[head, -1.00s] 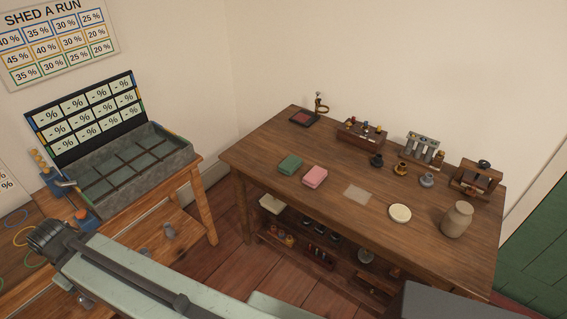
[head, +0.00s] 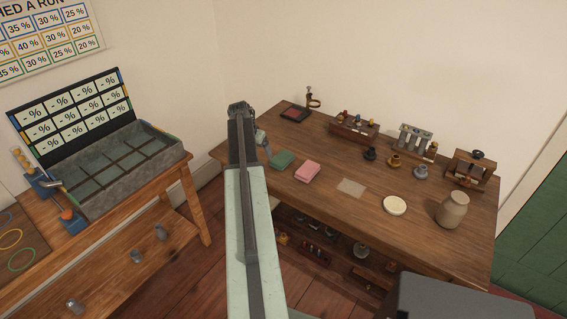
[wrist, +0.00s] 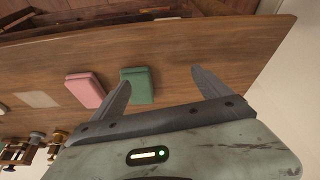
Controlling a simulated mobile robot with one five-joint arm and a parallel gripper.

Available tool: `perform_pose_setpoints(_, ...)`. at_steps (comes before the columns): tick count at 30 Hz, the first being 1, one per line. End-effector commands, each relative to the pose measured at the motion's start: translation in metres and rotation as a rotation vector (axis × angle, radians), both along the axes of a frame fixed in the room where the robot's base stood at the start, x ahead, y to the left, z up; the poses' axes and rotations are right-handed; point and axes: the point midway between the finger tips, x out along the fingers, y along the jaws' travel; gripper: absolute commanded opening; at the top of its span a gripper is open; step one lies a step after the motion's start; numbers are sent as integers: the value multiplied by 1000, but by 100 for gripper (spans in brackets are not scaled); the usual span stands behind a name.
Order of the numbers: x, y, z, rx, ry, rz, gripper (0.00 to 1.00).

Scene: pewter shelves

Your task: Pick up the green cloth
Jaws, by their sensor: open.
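The green cloth (head: 282,159) lies folded on the wooden table (head: 330,222), near its left end. It also shows in the wrist view (wrist: 139,86), just beyond the tip of my left finger. My gripper (wrist: 158,88) is open and empty, with its two fingers apart above the table. In the head view my arm reaches to the table's left end, and the gripper (head: 262,143) is partly hidden there, to the left of and behind the cloth. A folded pink cloth (head: 307,171) lies to the right of the green one, with a small gap between them.
A pale square sheet (head: 351,187), a cream disc (head: 394,205) and a jar (head: 452,210) stand farther right. A red pad with a stand (head: 296,114) and a bottle rack (head: 354,131) are at the back. A sectioned tray (head: 120,165) is on the left table.

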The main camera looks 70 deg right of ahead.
Motion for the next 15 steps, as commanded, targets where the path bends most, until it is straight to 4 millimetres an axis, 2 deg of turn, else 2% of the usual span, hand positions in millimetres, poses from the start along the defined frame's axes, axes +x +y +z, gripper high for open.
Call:
perform_pose_setpoints(1, -26, -25, -2, -13, -6, -59, 87)
perform_pose_setpoints(3, -51, -44, -1, -28, -11, -115, 87)
perform_pose_setpoints(5, -63, -52, -1, -34, -13, -141, 87)
perform_pose_setpoints(10, -69, -56, -4, -38, -14, -154, 87)
perform_pose_setpoints(15, -71, -62, -26, -37, -14, -153, 87)
